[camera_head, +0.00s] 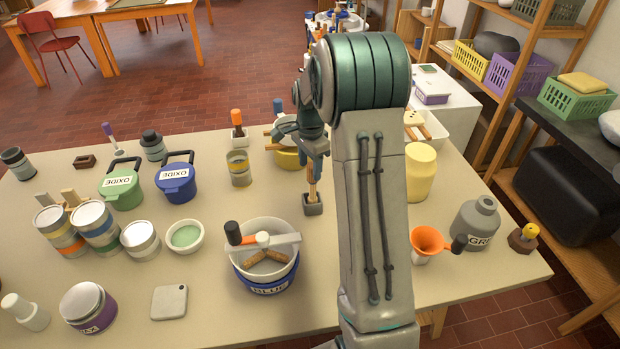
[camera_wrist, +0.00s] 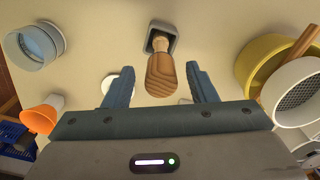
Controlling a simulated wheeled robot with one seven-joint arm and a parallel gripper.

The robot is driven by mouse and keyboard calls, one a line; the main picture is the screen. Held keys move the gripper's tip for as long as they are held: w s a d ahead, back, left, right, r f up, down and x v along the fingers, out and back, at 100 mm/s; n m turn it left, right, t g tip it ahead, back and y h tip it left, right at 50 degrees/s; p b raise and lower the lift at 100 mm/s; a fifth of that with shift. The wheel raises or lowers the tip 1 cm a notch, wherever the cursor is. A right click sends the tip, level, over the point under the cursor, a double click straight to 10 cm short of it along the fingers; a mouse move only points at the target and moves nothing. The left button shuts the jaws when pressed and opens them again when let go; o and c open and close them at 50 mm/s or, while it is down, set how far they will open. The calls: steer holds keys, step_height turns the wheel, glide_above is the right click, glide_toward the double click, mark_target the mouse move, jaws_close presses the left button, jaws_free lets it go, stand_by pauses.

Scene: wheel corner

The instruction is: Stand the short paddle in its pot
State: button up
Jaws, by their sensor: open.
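A short wooden paddle (camera_head: 312,185) stands upright in a small square grey pot (camera_head: 313,207) near the middle of the table. In the wrist view, the broad wooden end of the paddle (camera_wrist: 161,76) points toward me, and its narrow shaft goes into the dark opening of the pot (camera_wrist: 155,38). My gripper (camera_head: 313,158) is just above the pot, pointing down. In the wrist view its two blue fingers (camera_wrist: 160,84) are spread, one each side of the paddle, with visible gaps. The paddle's lower end is hidden inside the pot.
A yellow bowl (camera_head: 286,160) with a sieve is close behind the gripper. A white bowl (camera_head: 263,228) in a blue tub is in front. Bare tabletop surrounds the small pot.

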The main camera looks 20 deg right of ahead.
step_height(320, 180, up, 6)
steer(key=shift+r+b, duration=0.2)
steer(key=shift+b, duration=0.15)
steer(key=s+a+r+n+t, duration=0.1)
steer(key=s+a+r+n, duration=0.25)
steer(key=s, duration=0.25)
steer(key=s+a+r+n, duration=0.3)
steer(key=s+n, duration=0.1)
steer(key=s, duration=0.2)
steer(key=s+a+f+n+t, duration=0.1)
steer(key=s+n, duration=0.3)
steer(key=s, duration=0.4)
steer(key=s+a+f+n+t, duration=0.1)
steer(key=s+a+n, duration=0.2)
steer(key=s, duration=0.5)
steer(key=shift+a+n, duration=0.2)
steer(key=shift+n, duration=0.55)
